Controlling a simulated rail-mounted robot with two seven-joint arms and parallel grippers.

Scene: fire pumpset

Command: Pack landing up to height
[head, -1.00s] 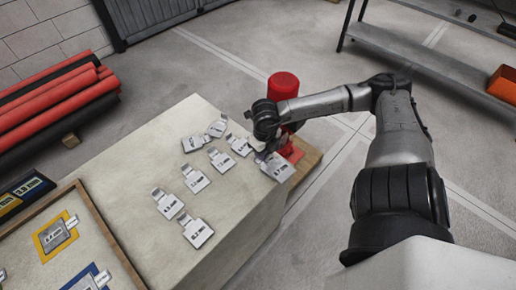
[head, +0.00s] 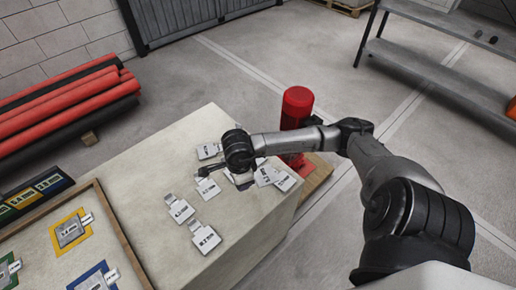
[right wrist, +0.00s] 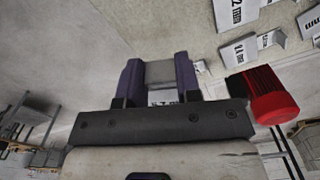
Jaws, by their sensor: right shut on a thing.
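Several grey slotted shim plates with printed thickness labels lie on the pale block top (head: 150,165) in the head view. My right gripper (head: 203,173) is over them, at the tab of one labelled shim plate (head: 208,189). In the right wrist view, the right gripper (right wrist: 160,75) is shut on a grey plate, with part of a label showing below it. Two shim plates (head: 180,209) and (head: 204,236) lie nearer the front edge, and another (head: 209,151) lies behind the gripper. Overlapping plates (head: 286,181) lie near the block's right edge. My left gripper is out of view.
A red cylinder on a red stand (head: 297,105) rises beside the block's right edge, close to my right forearm. A framed tray (head: 120,235) with coloured places is at the left. Red and black pipes (head: 65,110) lie on the floor behind. A metal shelf (head: 440,70) stands at the right.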

